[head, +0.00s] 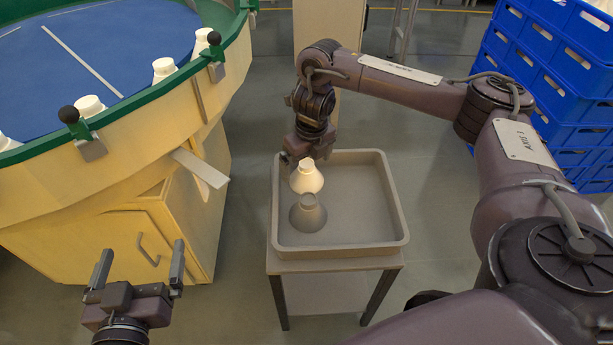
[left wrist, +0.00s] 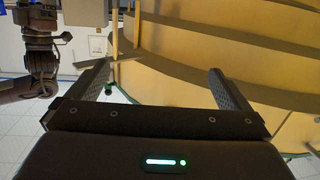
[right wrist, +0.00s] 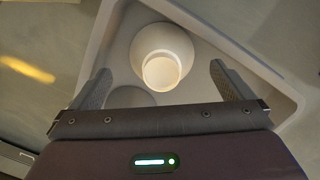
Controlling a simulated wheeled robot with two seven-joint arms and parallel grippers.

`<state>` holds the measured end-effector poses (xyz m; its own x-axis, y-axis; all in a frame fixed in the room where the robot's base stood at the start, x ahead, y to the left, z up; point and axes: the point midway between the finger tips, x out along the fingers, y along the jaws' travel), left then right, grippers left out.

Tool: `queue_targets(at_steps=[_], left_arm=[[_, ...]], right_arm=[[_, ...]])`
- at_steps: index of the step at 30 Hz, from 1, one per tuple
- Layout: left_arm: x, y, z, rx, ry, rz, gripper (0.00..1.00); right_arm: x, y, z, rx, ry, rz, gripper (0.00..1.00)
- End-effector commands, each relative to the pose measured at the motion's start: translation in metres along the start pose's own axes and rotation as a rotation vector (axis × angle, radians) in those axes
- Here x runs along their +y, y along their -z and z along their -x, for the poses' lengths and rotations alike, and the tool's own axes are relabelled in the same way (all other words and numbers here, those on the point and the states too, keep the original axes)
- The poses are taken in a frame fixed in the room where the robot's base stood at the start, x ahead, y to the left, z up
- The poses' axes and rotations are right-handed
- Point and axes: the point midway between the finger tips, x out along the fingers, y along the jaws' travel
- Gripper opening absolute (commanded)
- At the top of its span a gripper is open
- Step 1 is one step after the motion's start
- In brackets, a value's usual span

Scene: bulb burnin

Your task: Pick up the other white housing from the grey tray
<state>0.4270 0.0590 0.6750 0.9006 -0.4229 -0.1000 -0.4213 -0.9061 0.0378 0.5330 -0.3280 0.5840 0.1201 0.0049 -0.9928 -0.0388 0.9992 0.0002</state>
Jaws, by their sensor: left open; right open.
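The grey tray (head: 365,205) stands on a small stand at the centre of the head view. A white housing (head: 306,178) stands in its left part, with a grey housing (head: 308,215) just in front of it. My right gripper (head: 303,158) is open, directly above and behind the white housing. In the right wrist view the white housing (right wrist: 165,50) appears between and beyond the open fingers (right wrist: 160,72), and the grey housing (right wrist: 130,97) is partly hidden by the gripper. My left gripper (head: 141,259) is open and empty, at the lower left, away from the tray.
A round cream table with a green rim (head: 235,50) and blue top (head: 60,65) fills the upper left. Several white pieces stand along its rim. Blue crates (head: 560,75) are stacked at the right. The tray's right half is empty.

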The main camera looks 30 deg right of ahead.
Motion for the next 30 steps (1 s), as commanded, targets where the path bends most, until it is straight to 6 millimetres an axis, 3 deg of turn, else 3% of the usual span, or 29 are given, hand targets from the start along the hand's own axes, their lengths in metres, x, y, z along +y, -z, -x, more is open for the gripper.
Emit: queue_targets(at_steps=[8,18,24,30], left_arm=[[-0.003,0.06,0.002,0.282,0.003,-0.014,1.0],[-0.004,0.131,0.026,0.63,0.001,-0.031,1.0],[-0.003,0.157,0.043,0.776,-0.002,-0.037,1.0],[-0.003,0.163,0.048,0.813,-0.002,-0.039,1.0]], right_arm=[[-0.001,-0.001,-0.013,0.0,0.0,0.0,1.0],[-0.002,-0.001,-0.033,0.001,0.0,0.0,1.0],[-0.002,-0.001,-0.043,0.001,0.0,0.0,1.0],[-0.002,-0.001,-0.045,0.0,0.0,0.0,1.0]])
